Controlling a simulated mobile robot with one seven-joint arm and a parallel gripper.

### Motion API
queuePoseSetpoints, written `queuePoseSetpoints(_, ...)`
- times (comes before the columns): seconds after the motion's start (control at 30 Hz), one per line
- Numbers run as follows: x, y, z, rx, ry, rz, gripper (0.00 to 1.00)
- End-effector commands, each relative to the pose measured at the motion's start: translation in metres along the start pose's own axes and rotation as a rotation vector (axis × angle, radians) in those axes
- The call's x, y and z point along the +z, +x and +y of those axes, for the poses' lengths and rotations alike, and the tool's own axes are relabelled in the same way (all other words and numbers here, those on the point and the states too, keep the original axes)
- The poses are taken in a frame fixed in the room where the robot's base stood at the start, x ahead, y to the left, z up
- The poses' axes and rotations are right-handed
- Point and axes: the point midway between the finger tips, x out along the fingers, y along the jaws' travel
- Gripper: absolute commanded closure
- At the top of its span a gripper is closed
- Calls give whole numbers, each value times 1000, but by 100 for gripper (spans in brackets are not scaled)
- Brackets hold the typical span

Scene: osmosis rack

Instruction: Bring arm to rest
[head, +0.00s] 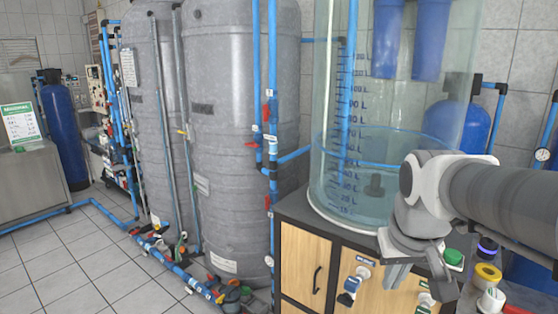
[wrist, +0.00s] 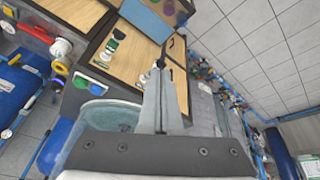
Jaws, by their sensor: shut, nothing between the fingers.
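My arm (head: 490,196) reaches in from the right edge of the head view, in front of the wooden cabinet. My gripper (head: 418,268) points downward beside the cabinet's front, and it also shows in the wrist view (wrist: 161,70). There its two grey fingers are together with nothing between them. Part of the cabinet front is hidden behind it in the head view.
A clear graduated tank (head: 345,130) stands on the cabinet (head: 305,265), close behind my gripper. Large grey tanks (head: 230,130) and blue pipes (head: 272,100) stand left of it. Tiled floor (head: 75,265) is open at the lower left.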

Motion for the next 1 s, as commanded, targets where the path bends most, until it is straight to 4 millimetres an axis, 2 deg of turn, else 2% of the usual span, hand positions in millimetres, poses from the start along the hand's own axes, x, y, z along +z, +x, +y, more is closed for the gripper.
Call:
queuePoseSetpoints(0.1, 26, -14, -14, -14, -7, 44, 100)
queuePoseSetpoints(0.3, 66, -27, -30, -43, -11, 105, 100)
queuePoseSetpoints(0.5, 92, -29, -40, -67, -14, 141, 100)
queuePoseSetpoints(0.67, 100, -29, -42, -74, -13, 150, 100)
queuePoseSetpoints(1.0, 100, -29, -42, -74, -12, 150, 100)
